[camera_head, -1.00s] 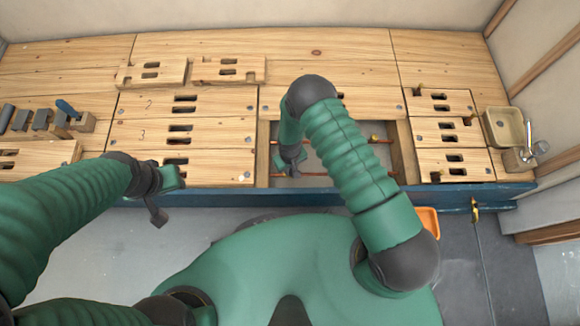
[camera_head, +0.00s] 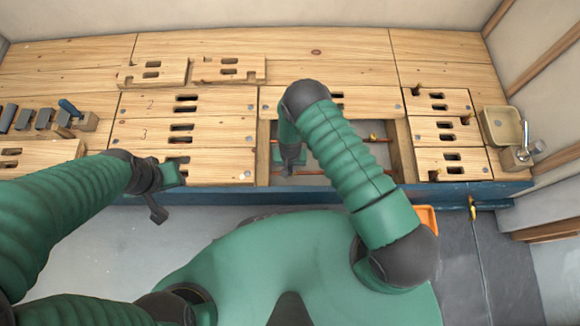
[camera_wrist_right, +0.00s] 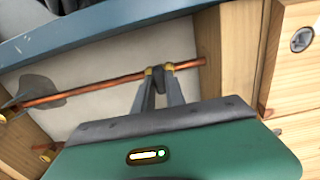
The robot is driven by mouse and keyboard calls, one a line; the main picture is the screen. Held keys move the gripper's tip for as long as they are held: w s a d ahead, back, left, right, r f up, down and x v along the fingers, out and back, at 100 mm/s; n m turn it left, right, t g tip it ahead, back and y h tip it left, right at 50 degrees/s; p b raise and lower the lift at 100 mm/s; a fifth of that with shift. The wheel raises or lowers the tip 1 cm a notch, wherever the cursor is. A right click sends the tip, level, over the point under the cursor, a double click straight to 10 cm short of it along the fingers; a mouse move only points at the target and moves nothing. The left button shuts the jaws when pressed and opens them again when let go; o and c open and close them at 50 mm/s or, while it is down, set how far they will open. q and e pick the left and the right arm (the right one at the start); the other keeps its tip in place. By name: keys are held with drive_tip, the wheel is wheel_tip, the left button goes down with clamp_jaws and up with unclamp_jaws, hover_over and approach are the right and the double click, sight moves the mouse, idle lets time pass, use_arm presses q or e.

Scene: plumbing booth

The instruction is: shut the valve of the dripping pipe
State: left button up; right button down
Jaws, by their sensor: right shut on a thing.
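In the right wrist view, a copper pipe (camera_wrist_right: 105,87) crosses an open compartment close to the blue front edge. My right gripper (camera_wrist_right: 159,70) is at this pipe, its two fingers shut on a small dark piece (camera_wrist_right: 158,80), which looks like the valve's handle. The fingertips hide part of it. In the head view, my right gripper (camera_head: 290,168) reaches down into the opening, mostly hidden by its own wrist. A rear pipe (camera_head: 372,139) also shows there. My left gripper (camera_head: 157,208) hangs by the bench's front edge, empty as far as I see; its jaws are unclear.
A dark patch (camera_wrist_right: 38,92) lies on the compartment floor near the pipe's left end. Slotted wooden panels (camera_head: 180,133) surround the opening. Wooden side walls (camera_wrist_right: 238,50) bound it closely. A beige basin (camera_head: 502,126) stands far right, tools (camera_head: 68,107) far left.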

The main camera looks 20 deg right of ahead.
drive_tip(key=c, duration=1.4)
unclamp_jaws()
drive_tip(key=shift+r, duration=0.1)
wheel_tip(320, 180, up, 17)
drive_tip(key=p, duration=0.8)
drive_tip(key=shift+f, duration=0.2)
